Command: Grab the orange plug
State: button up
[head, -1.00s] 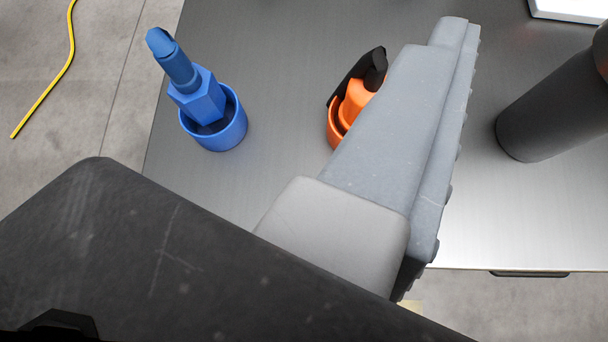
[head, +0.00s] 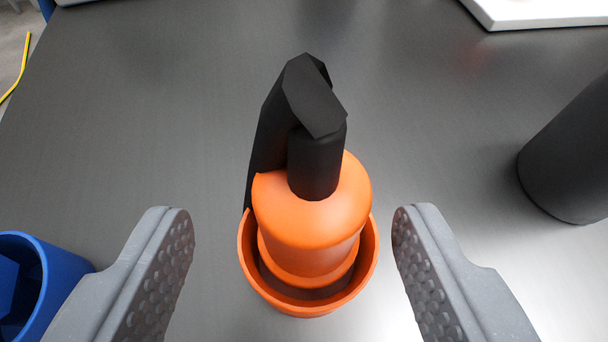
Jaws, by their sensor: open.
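The orange plug (head: 312,220) stands in the middle of the head view, with a black bent top piece (head: 312,110). It sits inside an orange round cup (head: 300,304) on a grey metal table. My gripper (head: 291,232) is open, with one grey studded finger on the left of the plug and one on the right. Clear gaps show between both fingers and the cup, so neither finger appears to touch it. The plug's lower end is hidden inside the cup.
A blue cup (head: 62,262) is at the lower left, close beside my left finger. A dark cylinder (head: 572,155) stands at the right. A white object (head: 530,12) lies at the top right. The metal table (head: 150,110) is bare behind the plug.

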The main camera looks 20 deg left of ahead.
aim_at(307, 180)
jog(key=shift+d+b+x, duration=0.1)
jog(key=shift+b+x, duration=0.15)
jog(key=shift+x, duration=1.05)
jog(key=shift+d+b+x, duration=0.15)
jog(key=shift+b+x, duration=0.1)
jog(key=shift+x, duration=1.1)
jog(key=shift+w+r, duration=0.1)
jog(key=c, duration=1.2)
